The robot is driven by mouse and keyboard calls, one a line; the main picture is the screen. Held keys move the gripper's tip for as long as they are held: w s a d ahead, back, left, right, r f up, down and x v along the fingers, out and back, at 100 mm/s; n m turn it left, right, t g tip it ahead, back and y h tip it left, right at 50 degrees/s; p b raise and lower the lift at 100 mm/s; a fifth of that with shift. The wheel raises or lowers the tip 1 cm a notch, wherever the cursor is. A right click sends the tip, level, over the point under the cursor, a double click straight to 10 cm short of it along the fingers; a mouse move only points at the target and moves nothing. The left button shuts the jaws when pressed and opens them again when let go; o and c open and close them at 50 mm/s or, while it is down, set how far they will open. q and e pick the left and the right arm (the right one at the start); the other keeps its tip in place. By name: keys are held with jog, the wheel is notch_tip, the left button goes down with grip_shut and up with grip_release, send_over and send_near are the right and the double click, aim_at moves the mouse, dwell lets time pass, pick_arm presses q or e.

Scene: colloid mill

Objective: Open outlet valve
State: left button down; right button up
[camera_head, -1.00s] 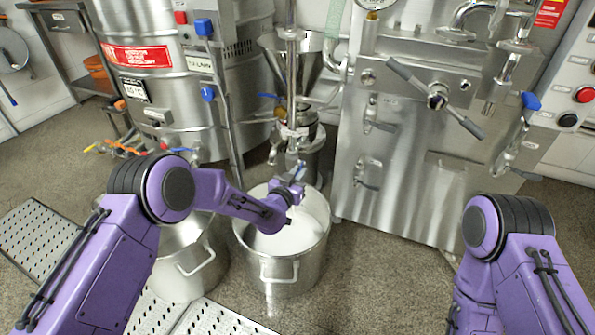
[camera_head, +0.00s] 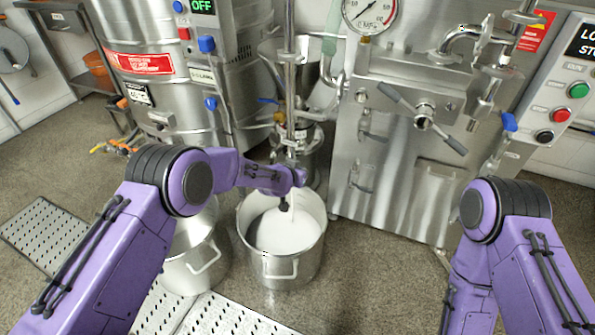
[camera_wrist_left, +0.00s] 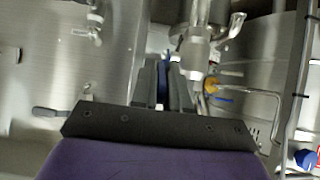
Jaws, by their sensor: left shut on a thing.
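In the left wrist view, my left gripper (camera_wrist_left: 163,92) is shut on the blue valve handle (camera_wrist_left: 163,78), which shows between its two grey fingers. The metal mill body and outlet pipe (camera_wrist_left: 197,45) are just beyond. In the head view, my left wrist covers the outlet and hides the fingers and handle. The steel pot (camera_head: 281,266) stands below it with white liquid (camera_head: 285,236) inside. A thin white stream (camera_head: 292,222) seems to fall into it. My right arm shows at lower right, but its gripper is out of view.
A second steel pot (camera_head: 196,266) stands left of the first, by perforated floor plates (camera_head: 230,318). A large steel tank (camera_head: 170,85) is behind left. A steel machine (camera_head: 400,175) with a cross handle (camera_head: 424,118) is to the right. The floor between is clear.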

dwell(0.3)
pick_arm(q)
jog(key=c, duration=1.2)
grip_release()
jog(key=p+v, duration=0.2)
jog(key=v, duration=0.8)
jog(key=shift+s+r+p, duration=0.15)
jog(key=shift+r+p, duration=0.05)
jog(key=shift+p, duration=0.1)
